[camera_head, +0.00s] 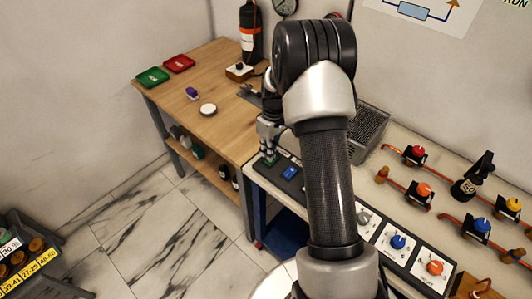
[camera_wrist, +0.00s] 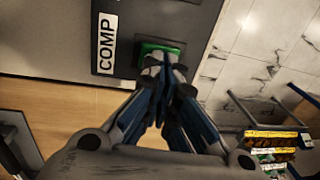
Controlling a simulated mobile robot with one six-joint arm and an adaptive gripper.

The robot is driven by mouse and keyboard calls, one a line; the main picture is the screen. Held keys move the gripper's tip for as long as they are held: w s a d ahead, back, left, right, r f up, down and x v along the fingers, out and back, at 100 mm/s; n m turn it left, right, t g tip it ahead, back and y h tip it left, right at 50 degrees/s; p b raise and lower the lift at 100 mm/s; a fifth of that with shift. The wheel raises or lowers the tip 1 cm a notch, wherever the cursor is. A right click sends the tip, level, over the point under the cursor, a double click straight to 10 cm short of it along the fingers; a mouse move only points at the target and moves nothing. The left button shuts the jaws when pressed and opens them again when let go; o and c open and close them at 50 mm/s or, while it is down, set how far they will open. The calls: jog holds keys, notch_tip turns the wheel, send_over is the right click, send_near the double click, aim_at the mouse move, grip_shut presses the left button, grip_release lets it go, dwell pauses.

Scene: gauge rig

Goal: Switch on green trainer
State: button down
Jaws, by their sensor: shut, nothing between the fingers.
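The green switch (camera_wrist: 150,47) sits on a dark panel (camera_wrist: 185,14) beside a white label reading COMP (camera_wrist: 106,44) in the wrist view. My gripper (camera_wrist: 165,64) is shut and empty, with its fingertips at the near edge of the green switch and covering part of it. I cannot tell whether they touch it or which way the switch is set. In the head view my gripper (camera_head: 268,158) points down at the left end of the panel, left of a blue switch (camera_head: 290,172). My arm hides the panel's middle part.
A wooden table (camera_head: 222,78) stands to the left with a green tray (camera_head: 153,77), a red tray (camera_head: 179,64) and a white disc (camera_head: 208,110). On the right are a blue knob (camera_head: 398,241), an orange knob (camera_head: 435,267) and pipes with coloured valves. A wire basket (camera_head: 369,128) stands behind my arm.

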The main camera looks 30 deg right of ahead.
jog(key=shift+d+r, duration=0.1)
jog(key=shift+r, duration=0.05)
notch_tip(320, 180, up, 14)
jog(key=a+p, duration=0.1)
jog(key=p, duration=0.4)
jog(key=shift+s+a, duration=0.25)
jog(key=shift+a, duration=0.05)
notch_tip(320, 180, up, 8)
jog(key=t, duration=0.1)
send_over(265, 160)
jog(key=s+a, duration=0.4)
jog(key=s+a+r+m+t+h, duration=0.15)
jog(key=s+a+r, duration=0.25)
jog(key=s+r, duration=0.4)
jog(key=s+a+r+m+t, duration=0.1)
jog(key=s+a, duration=0.3)
jog(key=s, duration=1.1)
jog(key=shift+s+a+r+m+t, duration=0.2)
jog(key=shift+a+m+t, duration=0.2)
jog(key=shift+m+t, duration=0.35)
